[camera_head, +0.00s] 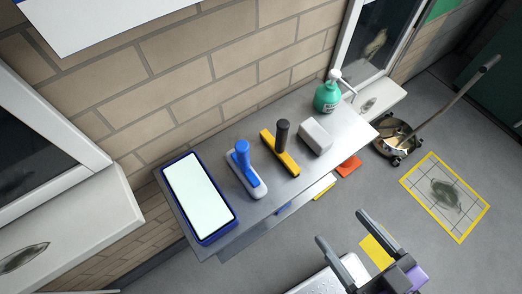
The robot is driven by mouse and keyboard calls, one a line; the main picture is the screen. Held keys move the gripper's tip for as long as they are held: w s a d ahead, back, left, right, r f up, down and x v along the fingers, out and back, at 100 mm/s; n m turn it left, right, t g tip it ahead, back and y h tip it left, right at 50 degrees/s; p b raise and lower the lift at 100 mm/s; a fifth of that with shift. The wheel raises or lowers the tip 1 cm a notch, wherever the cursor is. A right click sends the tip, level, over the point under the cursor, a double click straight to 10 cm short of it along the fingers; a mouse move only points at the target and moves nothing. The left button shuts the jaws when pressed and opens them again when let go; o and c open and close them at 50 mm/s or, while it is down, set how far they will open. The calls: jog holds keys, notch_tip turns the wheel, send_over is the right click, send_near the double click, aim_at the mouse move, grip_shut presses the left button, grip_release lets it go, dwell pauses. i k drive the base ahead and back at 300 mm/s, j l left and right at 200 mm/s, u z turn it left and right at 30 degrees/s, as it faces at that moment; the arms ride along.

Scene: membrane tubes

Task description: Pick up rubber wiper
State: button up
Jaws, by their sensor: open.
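Two upright-handled tools stand on a grey metal shelf (228,211). One has a yellow bar-shaped base with a dark handle (281,153); the other has a blue and pale grey base with a blue handle (245,172). Either could be the rubber wiper; I cannot tell which from this view. My gripper (341,227) is at the lower right, in front of and apart from the shelf. Its two grey fingers are spread apart with nothing between them. Both tools are unobstructed by the gripper.
A blue-rimmed tray (209,240) with a pale surface lies at the shelf's left end. A whitish block (315,137) and a green pump bottle (327,97) stand to the right. A brick wall backs the shelf.

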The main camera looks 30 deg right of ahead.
aim_at(277, 145)
jog(key=u, duration=1.75)
jog(key=z, duration=1.75)
jog(key=k+j+u, duration=0.45)
jog(key=j, duration=0.15)
jog(key=j+u, duration=0.25)
jog(key=j, duration=0.1)
